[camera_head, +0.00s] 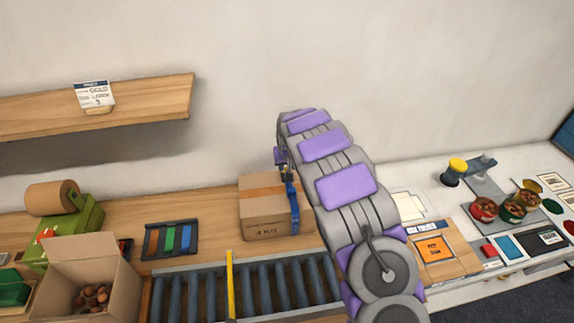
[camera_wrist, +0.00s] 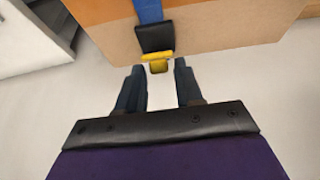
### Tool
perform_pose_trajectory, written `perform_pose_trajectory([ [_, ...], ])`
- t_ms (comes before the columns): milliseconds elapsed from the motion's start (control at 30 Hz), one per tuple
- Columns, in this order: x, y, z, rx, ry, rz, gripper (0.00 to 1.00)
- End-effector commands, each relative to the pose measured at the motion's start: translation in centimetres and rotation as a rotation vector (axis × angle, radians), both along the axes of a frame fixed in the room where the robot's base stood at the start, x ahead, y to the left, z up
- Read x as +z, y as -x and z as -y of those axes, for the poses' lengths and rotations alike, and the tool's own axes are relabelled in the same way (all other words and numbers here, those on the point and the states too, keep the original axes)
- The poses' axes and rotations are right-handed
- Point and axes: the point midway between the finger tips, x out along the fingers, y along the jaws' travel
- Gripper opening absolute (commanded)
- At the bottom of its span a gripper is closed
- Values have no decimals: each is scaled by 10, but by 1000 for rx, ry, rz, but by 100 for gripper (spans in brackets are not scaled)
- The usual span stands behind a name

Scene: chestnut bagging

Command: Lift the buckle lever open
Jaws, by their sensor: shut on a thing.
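A taped cardboard box (camera_head: 262,219) stands on the wooden bench behind the rollers. A blue strap (camera_head: 294,207) runs over its right part. In the wrist view the strap (camera_wrist: 149,11) leads to a black buckle (camera_wrist: 155,38) on the box. The yellow buckle lever (camera_wrist: 157,59) sticks out from the buckle towards me. In the head view my gripper (camera_head: 284,169) is small and partly hidden by my arm at the box's upper right.
A roller conveyor (camera_head: 285,285) with a yellow bar (camera_head: 230,284) lies in front. An open carton of chestnuts (camera_head: 124,278) stands at left, near a strap rack (camera_head: 171,240). A wooden shelf (camera_head: 150,97) hangs above left. Bowls (camera_head: 484,209) stand at right.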

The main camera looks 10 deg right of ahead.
Motion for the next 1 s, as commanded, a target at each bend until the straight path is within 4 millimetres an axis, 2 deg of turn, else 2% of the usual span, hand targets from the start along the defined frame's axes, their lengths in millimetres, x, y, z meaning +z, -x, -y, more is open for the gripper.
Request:
perform_pose_trajectory([
  [367,1,0,-1,0,-1,1,5],
  [400,1,0,-1,0,-1,1,38],
  [500,1,0,-1,0,-1,1,47],
  [800,2,0,0,0,0,0,47],
  [1000,25,8,0,0,1,3,47],
])
